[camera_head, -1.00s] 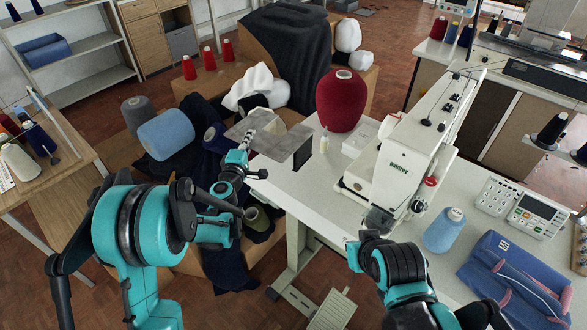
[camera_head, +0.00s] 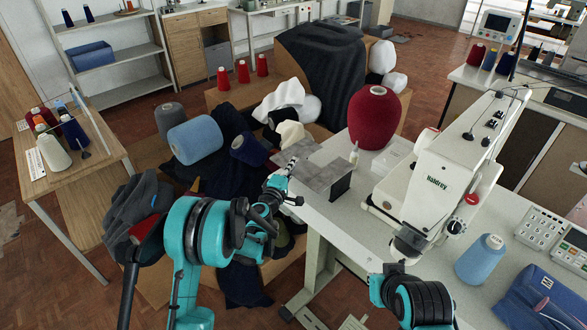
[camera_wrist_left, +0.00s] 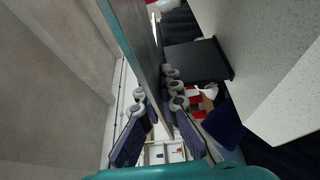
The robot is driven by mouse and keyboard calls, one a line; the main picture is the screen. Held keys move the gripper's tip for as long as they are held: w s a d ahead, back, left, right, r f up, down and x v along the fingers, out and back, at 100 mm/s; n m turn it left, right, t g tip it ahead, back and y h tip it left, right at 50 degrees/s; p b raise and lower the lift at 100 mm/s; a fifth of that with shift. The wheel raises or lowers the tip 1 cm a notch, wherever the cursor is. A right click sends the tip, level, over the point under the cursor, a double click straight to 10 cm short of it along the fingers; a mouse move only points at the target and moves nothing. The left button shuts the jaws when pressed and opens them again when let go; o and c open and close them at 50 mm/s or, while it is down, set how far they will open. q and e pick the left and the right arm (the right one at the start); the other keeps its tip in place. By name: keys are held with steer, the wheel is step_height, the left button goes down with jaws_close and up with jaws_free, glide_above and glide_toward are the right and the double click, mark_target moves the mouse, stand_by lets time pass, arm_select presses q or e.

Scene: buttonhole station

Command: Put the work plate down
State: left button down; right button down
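The work plate (camera_head: 322,176) is a flat grey sheet at the left edge of the white sewing table (camera_head: 345,232). My left gripper (camera_head: 288,176) is at its left side. In the left wrist view the plate (camera_wrist_left: 140,45) runs edge-on between the two finger rows, and the gripper (camera_wrist_left: 163,118) is closed on it. A black block (camera_head: 341,187) shows below the plate's right end; it also appears beside the plate in the left wrist view (camera_wrist_left: 197,61). I cannot tell if plate and block touch. My right gripper (camera_head: 394,269) is by the table's front; its fingers are unclear.
A red thread cone (camera_head: 375,118) and a small bottle (camera_head: 354,153) stand behind the plate. The white sewing machine (camera_head: 440,175) is to the right, with a blue cone (camera_head: 480,260) before it. Dark cloth and a blue roll (camera_head: 195,139) lie left of the table.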

arm_select(q)
steer(key=shift+r, duration=0.1)
steer(key=shift+f, duration=0.2)
steer(key=c, duration=1.7)
jaws_free()
steer(key=shift+r, duration=0.1)
steer(key=shift+r, duration=0.1)
